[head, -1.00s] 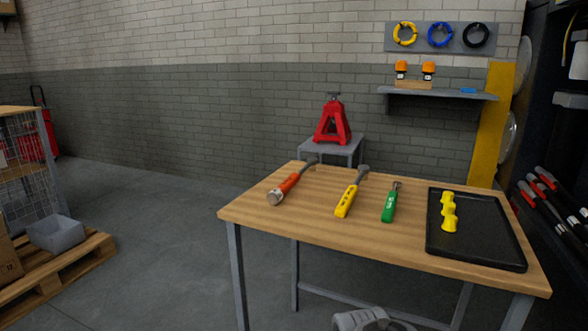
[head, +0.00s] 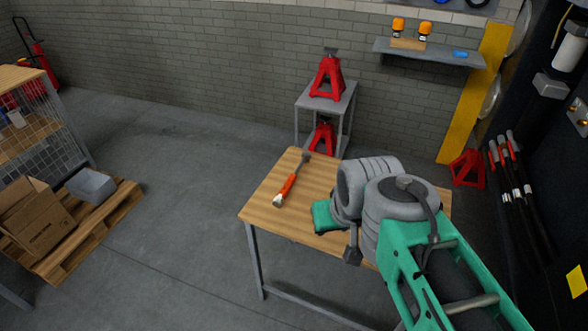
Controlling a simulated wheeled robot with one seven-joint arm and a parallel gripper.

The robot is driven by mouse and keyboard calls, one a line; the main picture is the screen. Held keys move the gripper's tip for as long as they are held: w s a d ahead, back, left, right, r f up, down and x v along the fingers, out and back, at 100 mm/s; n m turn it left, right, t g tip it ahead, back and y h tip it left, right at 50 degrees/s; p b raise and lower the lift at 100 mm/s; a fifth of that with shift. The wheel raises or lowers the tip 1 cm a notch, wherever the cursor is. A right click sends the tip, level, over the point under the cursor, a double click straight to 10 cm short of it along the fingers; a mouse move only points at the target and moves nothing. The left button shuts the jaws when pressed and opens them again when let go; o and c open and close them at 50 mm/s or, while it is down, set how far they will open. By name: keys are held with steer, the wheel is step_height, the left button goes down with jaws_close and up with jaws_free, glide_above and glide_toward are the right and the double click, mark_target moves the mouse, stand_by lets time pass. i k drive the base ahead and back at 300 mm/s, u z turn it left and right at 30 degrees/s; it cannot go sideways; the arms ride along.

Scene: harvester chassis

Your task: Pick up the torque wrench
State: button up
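An orange-handled tool (head: 288,184) lies on the left part of the wooden table (head: 262,205). Its dark shaft and head point to the back, and the handle's pale end points to the front left. It looks like the torque wrench, but I cannot be sure. My arm, teal with grey joints, now covers the middle and right of the table. It hides the yellow-handled and green-handled tools and the black tray seen earlier. A teal part of my arm is to the right of the orange tool, apart from it in the picture. I cannot make out my gripper's fingers.
A grey stand (head: 349,97) behind the table holds a red jack stand (head: 327,76). Another red jack stand (head: 467,168) is on the floor at the right. A pallet (head: 112,207) with boxes is at the left. The floor left of the table is clear.

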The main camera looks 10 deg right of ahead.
mark_target(306, 156)
steer(key=z, duration=0.55)
steer(key=k, duration=0.65)
steer(key=u, duration=0.15)
steer(key=i, duration=1.35)
steer(key=u, duration=1.8)
steer(key=i, duration=0.75)
steer(key=u, duration=0.8)
